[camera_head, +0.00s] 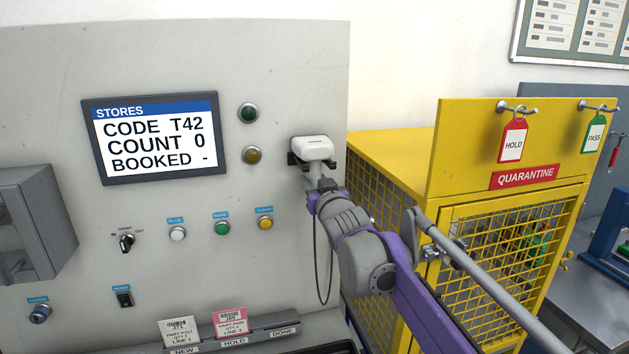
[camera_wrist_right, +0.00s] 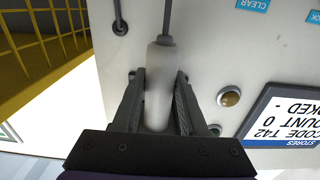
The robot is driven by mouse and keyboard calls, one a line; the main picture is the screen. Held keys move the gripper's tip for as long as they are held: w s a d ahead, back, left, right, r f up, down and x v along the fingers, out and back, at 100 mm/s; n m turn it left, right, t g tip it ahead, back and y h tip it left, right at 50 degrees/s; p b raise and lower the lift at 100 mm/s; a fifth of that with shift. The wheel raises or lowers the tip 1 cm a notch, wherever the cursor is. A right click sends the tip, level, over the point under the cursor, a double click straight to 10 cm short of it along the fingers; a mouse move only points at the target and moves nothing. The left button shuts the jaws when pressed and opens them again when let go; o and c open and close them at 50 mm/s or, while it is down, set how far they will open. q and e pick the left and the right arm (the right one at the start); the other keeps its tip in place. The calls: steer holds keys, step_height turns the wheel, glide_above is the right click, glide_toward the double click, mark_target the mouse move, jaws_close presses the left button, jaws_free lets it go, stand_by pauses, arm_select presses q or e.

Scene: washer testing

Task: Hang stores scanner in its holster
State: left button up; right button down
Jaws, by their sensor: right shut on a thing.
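The stores scanner (camera_head: 312,148), with a white head and pale handle, is upright against the grey panel, right of the screen. I cannot tell whether the scanner rests in the holster. My right gripper (camera_head: 319,184) is at the handle from below. In the right wrist view the gripper (camera_wrist_right: 157,78) has its two dark fingers on either side of the scanner handle (camera_wrist_right: 158,95), shut on it. A dark cable hangs below the scanner in the head view. My left gripper is not in view.
The stores screen (camera_head: 155,138) reads CODE T42, COUNT 0. Lamps (camera_head: 252,155) and buttons (camera_head: 222,228) sit left of the scanner. A yellow quarantine cage (camera_head: 390,160) stands close on the right. A card rack (camera_head: 240,336) with tags is below.

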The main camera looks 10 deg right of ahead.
steer(key=shift+f, duration=0.25)
steer(key=shift+c, duration=1.8)
jaws_free()
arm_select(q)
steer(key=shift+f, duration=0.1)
arm_select(e)
steer(key=shift+s, duration=0.1)
steer(key=s+b, duration=0.2)
steer(key=s, duration=0.9)
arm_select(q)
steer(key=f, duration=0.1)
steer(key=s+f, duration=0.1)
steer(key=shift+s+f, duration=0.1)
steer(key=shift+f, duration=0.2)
arm_select(e)
steer(key=s+f+g, duration=0.6)
steer(key=s+f, duration=0.9)
steer(key=f, duration=0.4)
steer(key=s+f+g, duration=0.6)
steer(key=s+f, duration=0.9)
steer(key=f, duration=0.5)
steer(key=shift+s+d+h, duration=0.3)
steer(key=shift+s, duration=0.05)
